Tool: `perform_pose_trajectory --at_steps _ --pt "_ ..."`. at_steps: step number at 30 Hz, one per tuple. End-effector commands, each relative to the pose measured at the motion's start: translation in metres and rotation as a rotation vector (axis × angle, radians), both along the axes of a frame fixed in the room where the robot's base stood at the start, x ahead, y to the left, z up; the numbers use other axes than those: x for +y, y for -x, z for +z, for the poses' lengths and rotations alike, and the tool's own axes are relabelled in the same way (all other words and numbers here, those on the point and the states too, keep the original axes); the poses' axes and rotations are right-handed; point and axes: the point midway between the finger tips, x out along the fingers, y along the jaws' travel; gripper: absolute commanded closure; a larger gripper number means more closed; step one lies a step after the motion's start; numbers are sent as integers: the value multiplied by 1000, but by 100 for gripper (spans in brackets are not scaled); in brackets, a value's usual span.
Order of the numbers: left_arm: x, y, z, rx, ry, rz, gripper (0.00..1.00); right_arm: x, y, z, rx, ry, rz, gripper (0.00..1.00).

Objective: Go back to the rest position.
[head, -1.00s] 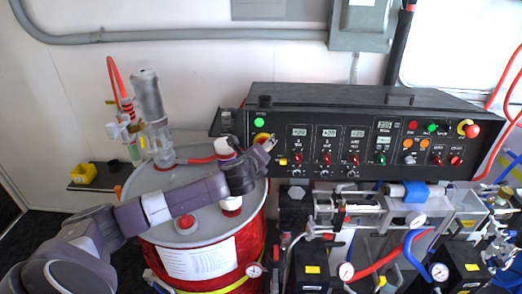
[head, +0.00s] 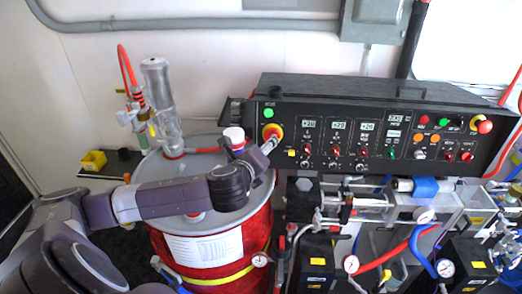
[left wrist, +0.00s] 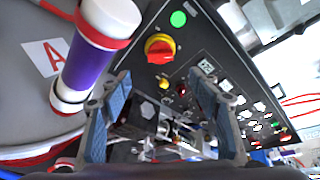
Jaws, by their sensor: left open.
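My left gripper (head: 271,147) is in front of the left end of the black control panel (head: 395,108), just below the red and yellow rotary switch (head: 272,131). In the left wrist view the gripper (left wrist: 158,82) has its two fingers wide apart with nothing between them. There the rotary switch (left wrist: 159,48) is beyond the fingertips, apart from them, and a green light (left wrist: 178,19) is above it. My left arm reaches across the top of the red drum (head: 254,240) and hides part of its lid. My right gripper is not in view.
A purple and white cylinder (left wrist: 90,58) stands on the drum lid close to the left finger in the wrist view. A clear pump tube (head: 160,100) rises from the lid. Pipes, hoses and gauges (head: 351,264) crowd the area below the panel.

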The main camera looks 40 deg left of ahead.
Motion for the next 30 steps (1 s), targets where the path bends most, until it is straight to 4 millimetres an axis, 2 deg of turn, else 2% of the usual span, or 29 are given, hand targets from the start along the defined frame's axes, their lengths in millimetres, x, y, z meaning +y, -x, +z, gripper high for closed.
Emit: perform_pose_trajectory --at_steps 16,19,23,26,30 --pt "0 2 0 1 -1 0 44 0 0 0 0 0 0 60" --pt "-4 3 -5 5 20 4 44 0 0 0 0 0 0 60" --pt "-27 18 -35 29 166 34 44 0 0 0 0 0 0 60" --pt "-57 43 -74 66 379 104 44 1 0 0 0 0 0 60" --pt "-98 92 -127 128 717 281 44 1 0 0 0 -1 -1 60"
